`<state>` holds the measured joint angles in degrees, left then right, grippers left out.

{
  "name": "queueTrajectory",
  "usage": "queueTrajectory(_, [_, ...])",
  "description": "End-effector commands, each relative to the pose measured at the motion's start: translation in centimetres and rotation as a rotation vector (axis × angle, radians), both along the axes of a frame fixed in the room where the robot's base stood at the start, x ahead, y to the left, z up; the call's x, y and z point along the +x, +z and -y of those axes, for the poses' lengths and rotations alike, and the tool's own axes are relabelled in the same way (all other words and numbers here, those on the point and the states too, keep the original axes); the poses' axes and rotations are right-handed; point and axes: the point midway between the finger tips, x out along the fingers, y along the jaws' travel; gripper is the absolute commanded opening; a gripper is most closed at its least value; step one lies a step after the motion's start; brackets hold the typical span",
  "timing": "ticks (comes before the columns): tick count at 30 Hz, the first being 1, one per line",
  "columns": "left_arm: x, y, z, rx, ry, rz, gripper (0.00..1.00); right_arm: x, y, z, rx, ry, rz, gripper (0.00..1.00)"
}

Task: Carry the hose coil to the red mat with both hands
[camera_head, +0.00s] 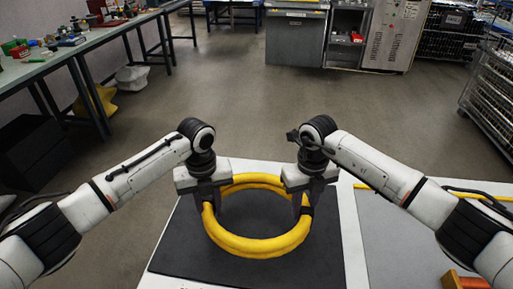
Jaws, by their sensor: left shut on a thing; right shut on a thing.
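The yellow hose coil (260,246) is a round loop over a dark mat (190,250) on the white table. My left gripper (211,199) is shut on the left side of the coil. My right gripper (304,202) is shut on its right side. The grippers hide parts of both sides of the loop. I cannot tell whether the coil touches the dark mat or hangs just above it. No red mat can be made out in this view.
A grey panel (400,245) lies right of the dark mat, with a yellow strip (455,190) along its far edge. A red-orange object (463,282) is at the bottom right. A workbench (100,36) with tools stands at the far left. The floor beyond the table is clear.

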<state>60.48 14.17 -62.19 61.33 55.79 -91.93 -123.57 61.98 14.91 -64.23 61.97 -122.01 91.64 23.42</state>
Motion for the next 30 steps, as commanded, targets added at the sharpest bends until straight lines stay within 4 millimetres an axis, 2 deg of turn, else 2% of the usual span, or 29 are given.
queueTrajectory(11, [-0.4, 1.5, -0.2, 0.002, 0.002, 0.008, 0.00, -0.7, 1.4, 0.1, -0.002, 0.007, -0.001, 0.00])
queueTrajectory(30, [-4.4, 8.3, -0.2, 0.003, 0.003, 0.010, 0.00, -4.7, 8.2, 0.1, -0.002, 0.008, 0.001, 0.00])
